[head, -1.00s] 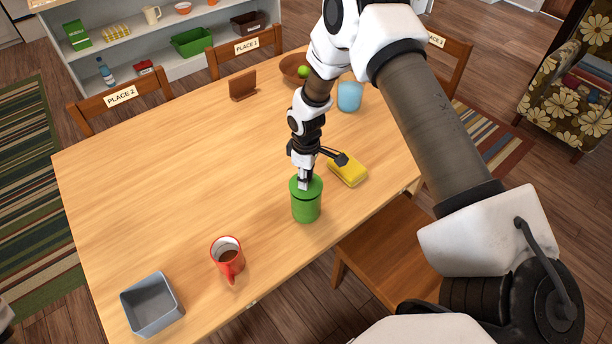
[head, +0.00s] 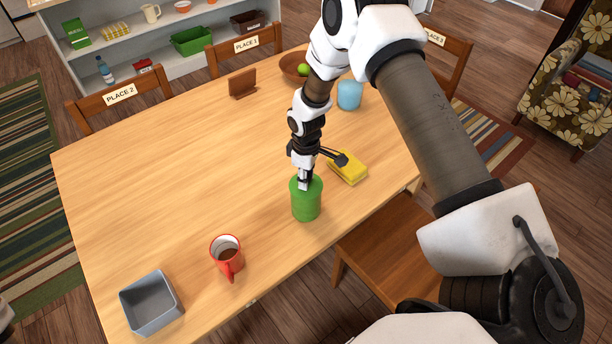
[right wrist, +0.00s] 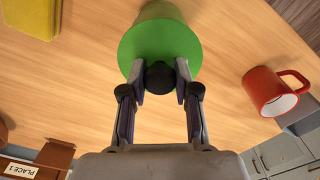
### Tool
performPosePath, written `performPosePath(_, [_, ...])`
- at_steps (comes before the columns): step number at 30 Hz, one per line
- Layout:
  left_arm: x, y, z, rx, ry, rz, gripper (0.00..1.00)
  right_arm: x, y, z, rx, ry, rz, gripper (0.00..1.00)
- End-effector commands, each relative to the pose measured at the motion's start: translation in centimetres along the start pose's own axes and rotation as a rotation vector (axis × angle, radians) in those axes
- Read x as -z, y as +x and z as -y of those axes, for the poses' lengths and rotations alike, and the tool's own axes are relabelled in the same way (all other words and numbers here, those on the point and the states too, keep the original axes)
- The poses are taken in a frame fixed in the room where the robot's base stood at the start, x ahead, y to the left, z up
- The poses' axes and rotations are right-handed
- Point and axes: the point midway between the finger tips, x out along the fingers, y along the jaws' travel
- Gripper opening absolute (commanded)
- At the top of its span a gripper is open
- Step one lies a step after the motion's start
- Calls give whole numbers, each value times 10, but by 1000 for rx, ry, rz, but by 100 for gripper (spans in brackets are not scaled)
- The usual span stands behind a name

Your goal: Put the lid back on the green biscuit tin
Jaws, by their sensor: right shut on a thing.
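The green biscuit tin (head: 306,207) stands upright on the table near its front edge. The green lid (right wrist: 160,48) is a round disc with a dark knob in the right wrist view, and the tin's side shows just beyond it. My right gripper (right wrist: 160,80) is shut on the lid's knob, one finger on each side. In the head view, my right gripper (head: 304,184) is right over the tin and the lid sits at the tin's top with no clear gap. The gripper partly hides the lid there.
A red mug (head: 227,260) and a grey-blue open box (head: 152,303) stand to the left. A blue cup (head: 349,96), a bowl (head: 294,68) and a brown stand (head: 242,84) are at the back. The table's middle left is clear.

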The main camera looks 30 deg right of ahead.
Motion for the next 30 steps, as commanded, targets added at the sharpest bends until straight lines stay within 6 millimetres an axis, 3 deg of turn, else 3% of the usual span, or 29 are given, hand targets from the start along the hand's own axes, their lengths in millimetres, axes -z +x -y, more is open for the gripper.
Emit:
performPosePath(13, [0, 3, 0, 0, 0, 0, 100, 0, 4, 0, 0, 0, 0, 0])
performPosePath(14, [0, 3, 0, 0, 0, 0, 100, 0, 4, 0, 0, 0, 0, 41])
performPosePath(15, [0, 3, 0, 0, 0, 0, 100, 0, 4, 0, 0, 0, 0, 55])
performPosePath(16, [0, 3, 0, 0, 0, 0, 100, 0, 4, 0, 0, 0, 0, 60])
performPosePath(22, [0, 3, 0, 0, 0, 0, 100, 0, 4, 0, 0, 0, -1, 60])
performPosePath(25, [0, 3, 0, 0, 0, 0, 100, 0, 4, 0, 0, 0, 0, 85])
performPosePath(30, [0, 3, 0, 0, 0, 0, 100, 0, 4, 0, 0, 0, 0, 85])
